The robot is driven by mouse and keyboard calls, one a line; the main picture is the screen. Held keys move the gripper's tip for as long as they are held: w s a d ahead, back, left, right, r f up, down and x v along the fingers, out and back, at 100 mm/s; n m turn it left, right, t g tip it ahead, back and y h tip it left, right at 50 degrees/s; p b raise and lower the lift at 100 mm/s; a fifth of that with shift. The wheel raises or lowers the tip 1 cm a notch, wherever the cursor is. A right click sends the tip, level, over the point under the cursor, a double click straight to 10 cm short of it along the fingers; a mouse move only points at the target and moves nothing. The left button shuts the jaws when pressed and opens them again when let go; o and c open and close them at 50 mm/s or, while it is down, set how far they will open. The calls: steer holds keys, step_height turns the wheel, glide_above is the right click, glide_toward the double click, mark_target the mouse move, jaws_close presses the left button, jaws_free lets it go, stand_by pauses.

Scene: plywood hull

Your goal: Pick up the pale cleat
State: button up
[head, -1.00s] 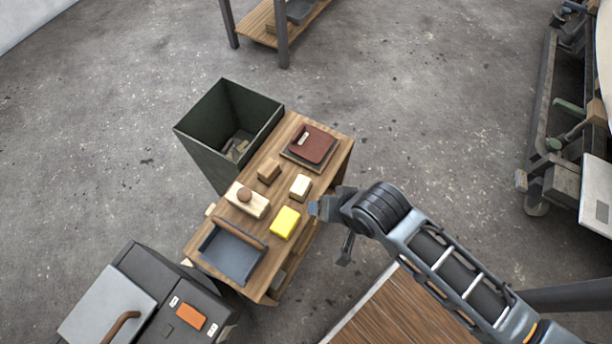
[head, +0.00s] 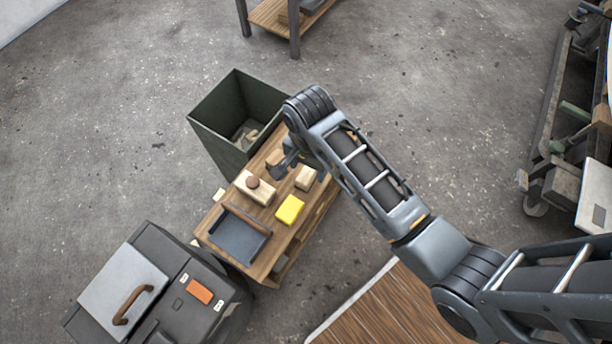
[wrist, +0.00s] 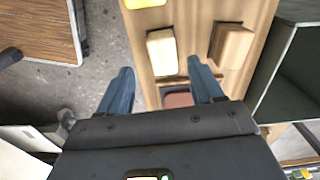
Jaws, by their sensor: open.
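The pale cleat (head: 306,177), a small cream block, sits on the wooden bench between the yellow block (head: 289,209) and the part of the bench hidden under my arm. In the wrist view the pale cleat (wrist: 162,50) lies just beyond my fingertips, roughly centred between them. My gripper (wrist: 162,78) is open and empty. In the head view my gripper (head: 284,166) is over the bench, left of the cleat, partly hidden by my wrist.
A tan block (wrist: 232,45) lies right of the cleat in the wrist view.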

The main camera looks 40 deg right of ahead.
mark_target(307, 174)
steer(key=f, duration=0.2)
steer(key=f+b, duration=0.1)
steer(key=f, duration=0.2)
steer(key=shift+w+f+b, duration=0.25)
steer(key=shift+f+b, duration=0.1)
steer(key=shift+c, duration=0.3)
steer(key=c, duration=1)
steer(key=shift+r, duration=0.1)
step_height(307, 174, up, 4)
steer(key=shift+r+p, duration=0.1)
steer(key=shift+p, duration=0.7)
steer(key=s+d+r+p, duration=0.2)
steer(key=s+d+r, duration=0.3)
steer(key=d, duration=0.5)
steer(key=shift+s+r, duration=0.25)
steer(key=shift+r, duration=0.6)
steer(key=shift+d, duration=0.1)
